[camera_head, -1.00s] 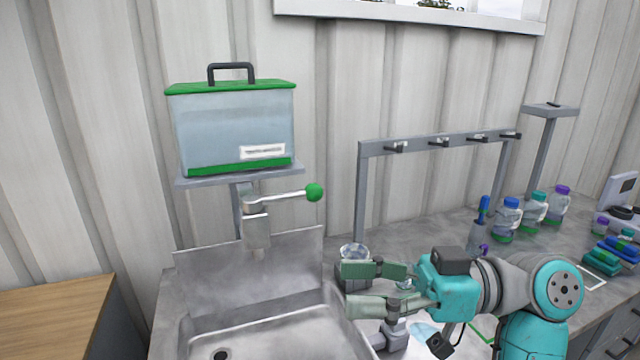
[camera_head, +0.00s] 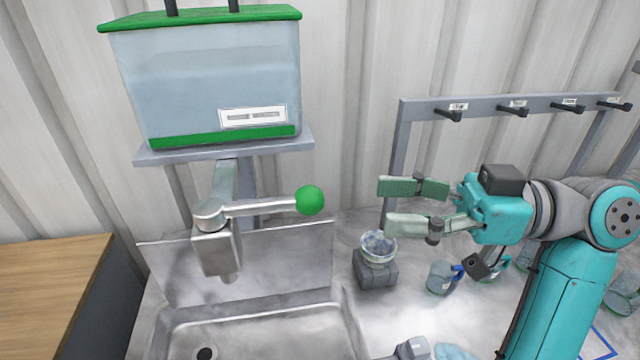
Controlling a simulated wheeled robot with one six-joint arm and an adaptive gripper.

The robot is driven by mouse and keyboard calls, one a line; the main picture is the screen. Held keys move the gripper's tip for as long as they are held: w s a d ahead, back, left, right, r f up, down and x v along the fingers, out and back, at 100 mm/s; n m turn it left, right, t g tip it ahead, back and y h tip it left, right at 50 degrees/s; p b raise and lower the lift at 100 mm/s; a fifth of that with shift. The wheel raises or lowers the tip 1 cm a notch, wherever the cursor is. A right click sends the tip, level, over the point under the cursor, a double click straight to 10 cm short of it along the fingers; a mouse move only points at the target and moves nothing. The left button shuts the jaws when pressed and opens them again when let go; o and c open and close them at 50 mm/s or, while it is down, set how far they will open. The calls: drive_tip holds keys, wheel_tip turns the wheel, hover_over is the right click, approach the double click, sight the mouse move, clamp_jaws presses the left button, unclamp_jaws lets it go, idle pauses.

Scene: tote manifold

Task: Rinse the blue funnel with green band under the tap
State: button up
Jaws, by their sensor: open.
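The tap (camera_head: 217,240) is a grey metal block with a spout over the sink (camera_head: 255,330). Its lever (camera_head: 262,207) points right and ends in a green ball (camera_head: 310,200). My gripper (camera_head: 385,206) is open and empty, right of the lever ball, with its fingers pointing left. A clear, bluish bowl-shaped piece (camera_head: 378,248) sits on a small grey block (camera_head: 376,270) just below my gripper, apart from it as far as I can tell. I cannot make out a blue funnel with a green band for certain. A pale blue piece (camera_head: 452,353) is cut off at the bottom edge.
A green-lidded tank (camera_head: 205,85) stands on a shelf (camera_head: 225,149) above the tap. A rail with black hooks (camera_head: 515,104) is behind my arm. A clear cup with a blue part (camera_head: 442,278) stands on the counter. A wooden top (camera_head: 50,270) is at left. The sink looks empty.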

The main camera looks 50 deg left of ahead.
sight(311, 202)
drive_tip(key=x, duration=0.9)
drive_tip(key=shift+s+a, duration=0.25)
drive_tip(key=shift+s, duration=0.1)
clamp_jaws()
